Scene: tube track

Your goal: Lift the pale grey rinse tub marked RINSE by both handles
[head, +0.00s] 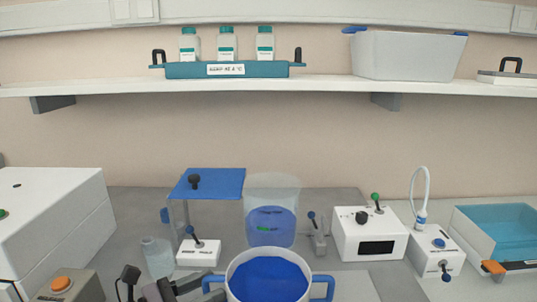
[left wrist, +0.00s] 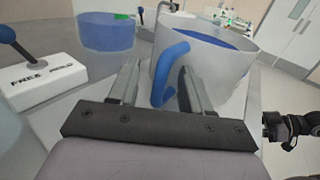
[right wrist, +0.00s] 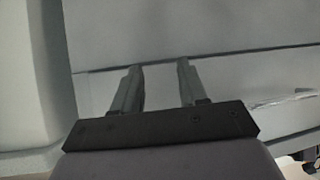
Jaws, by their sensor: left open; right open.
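A pale grey tub (head: 232,289) with blue handles and blue contents stands at the bottom middle of the head view. No RINSE mark shows on the part in view. It also shows in the left wrist view (left wrist: 222,75), with one blue handle (left wrist: 168,72) curving down its side. My left gripper (left wrist: 160,72) is open, its fingers on either side of that handle and apart from each other. My left gripper also shows low in the head view (head: 188,287). My right gripper (right wrist: 160,67) is open and empty over plain grey surfaces. The tub is not in the right wrist view.
Another pale tub (head: 408,56) with blue handles stands on the shelf, near a teal tray (head: 185,71) of bottles. A clear cylinder (head: 272,190) with blue liquid stands behind the tub. A switch box (head: 199,252), a white instrument (head: 350,228) and a blue basin (head: 490,235) flank it.

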